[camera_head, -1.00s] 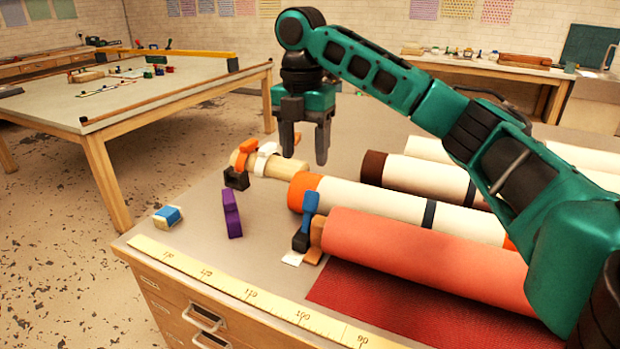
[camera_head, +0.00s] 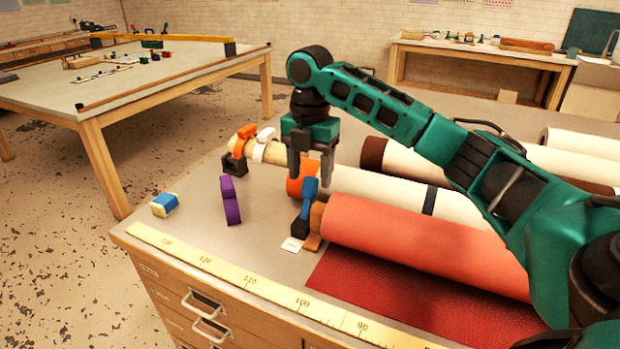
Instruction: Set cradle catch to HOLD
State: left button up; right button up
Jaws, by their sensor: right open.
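A blue lever-like catch (camera_head: 308,192) with a dark base stands at the left end of the coral roll (camera_head: 420,240), beside a wooden end piece (camera_head: 316,216). A small white card (camera_head: 291,245) lies by its base; any lettering is too small to read. My right gripper (camera_head: 310,174) points down with its fingers apart and empty. In the picture its fingertips flank the top of the blue catch; I cannot tell whether they touch it. My left gripper is out of view.
Behind stand an orange catch (camera_head: 245,139) and a white catch (camera_head: 264,144) on a wooden roll. A purple piece (camera_head: 230,201) and a blue-and-cream block (camera_head: 164,204) lie left. Cream rolls lie behind the coral one. A yellow ruler (camera_head: 215,266) runs along the front edge.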

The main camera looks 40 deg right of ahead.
aim_at(308, 198)
jog(key=shift+f, duration=1.1)
grip_shut()
